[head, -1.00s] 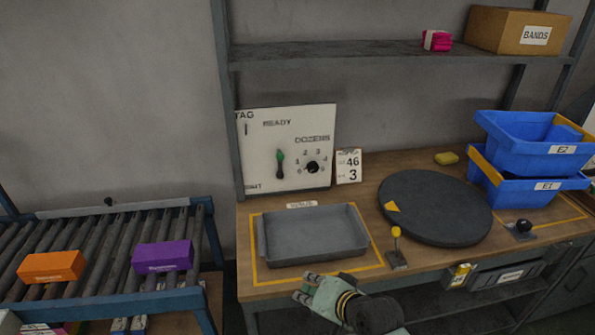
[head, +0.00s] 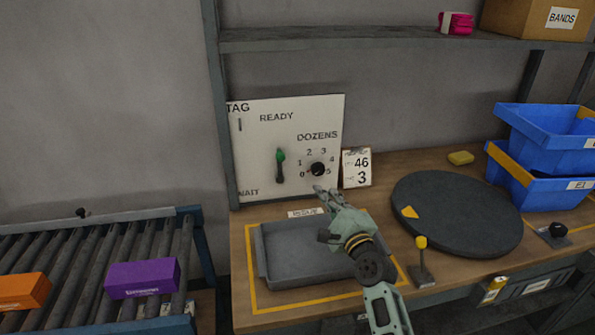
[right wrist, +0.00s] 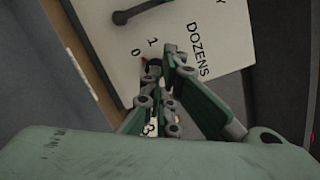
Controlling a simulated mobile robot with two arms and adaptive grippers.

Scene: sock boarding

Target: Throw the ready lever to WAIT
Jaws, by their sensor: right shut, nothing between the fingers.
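The white panel (head: 256,139) stands upright at the back of the bench, marked READY at the top and WAIT at the lower left. The ready lever (head: 280,165) has a green knob at its upper end, toward READY, and a dark arm below. A dozens dial (head: 318,169) with a black knob sits right of it. My right gripper (head: 325,192) is shut and empty, in front of the panel's lower right, below the dial and apart from the lever. In the right wrist view, the gripper (right wrist: 170,62) covers part of the dial, and the lever's dark arm (right wrist: 140,10) shows at the top.
A grey tray (head: 300,276) lies under my right arm. A card (head: 356,168) reading 46 and 3 stands right of the panel. A black turntable (head: 455,215), a yellow-knobbed lever (head: 421,255) and blue bins (head: 545,165) are to the right. A roller conveyor (head: 75,255) is at left.

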